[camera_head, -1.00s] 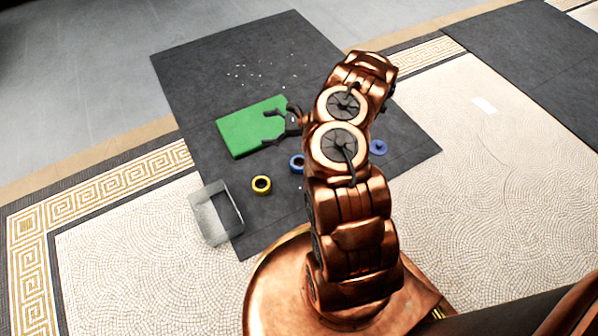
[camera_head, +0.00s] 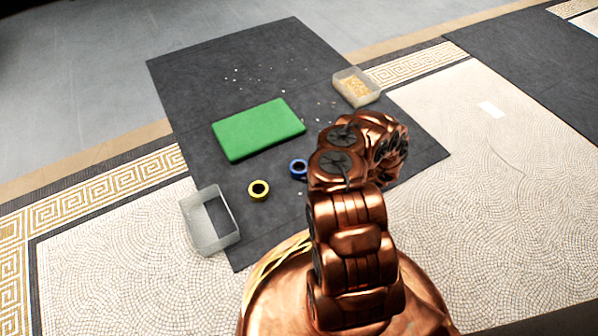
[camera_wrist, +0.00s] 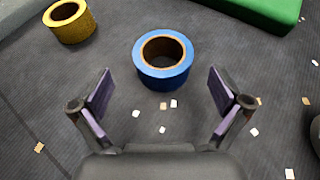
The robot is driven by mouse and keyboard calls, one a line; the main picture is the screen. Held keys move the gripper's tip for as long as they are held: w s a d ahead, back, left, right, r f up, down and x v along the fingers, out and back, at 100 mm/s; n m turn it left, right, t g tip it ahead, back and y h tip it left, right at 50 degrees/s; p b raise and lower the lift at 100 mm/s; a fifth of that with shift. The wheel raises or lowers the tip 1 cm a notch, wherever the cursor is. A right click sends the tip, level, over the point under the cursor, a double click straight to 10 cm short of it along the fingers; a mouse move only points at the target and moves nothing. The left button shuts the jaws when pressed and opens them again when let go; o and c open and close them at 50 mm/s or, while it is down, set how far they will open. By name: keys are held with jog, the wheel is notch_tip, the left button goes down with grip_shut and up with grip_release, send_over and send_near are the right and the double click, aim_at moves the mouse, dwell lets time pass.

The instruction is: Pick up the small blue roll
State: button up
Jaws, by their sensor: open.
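A blue roll (camera_wrist: 163,80) with a brown core stands on the dark mat, its hole facing up, at the upper middle of the wrist view. It also shows in the head view (camera_head: 298,177), just left of my arm. My gripper (camera_wrist: 161,92) is open and empty. Its two purple-padded fingers are spread wide in the wrist view, with the roll ahead of and between their tips, apparently not touched. In the head view the gripper is hidden by my arm.
A yellow roll (camera_wrist: 72,31) stands left of the blue one. A green slab (camera_head: 258,130) lies beyond them. An empty grey bin (camera_head: 212,240) is at left; a bin with yellowish pieces (camera_head: 357,101) is at the back right. Small chips are scattered on the mat (camera_head: 200,75).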

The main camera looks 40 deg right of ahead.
aim_at(294, 167)
jog(key=b+x, duration=0.3)
jog(key=x, duration=0.1)
jog(key=shift+w+f, duration=0.2)
jog(key=shift+w, duration=0.05)
jog(key=shift+w+a, duration=0.15)
jog(key=shift+w, duration=0.15)
jog(key=shift+r, duration=0.1)
jog(key=shift+c, duration=0.4)
jog(key=c, duration=1.2)
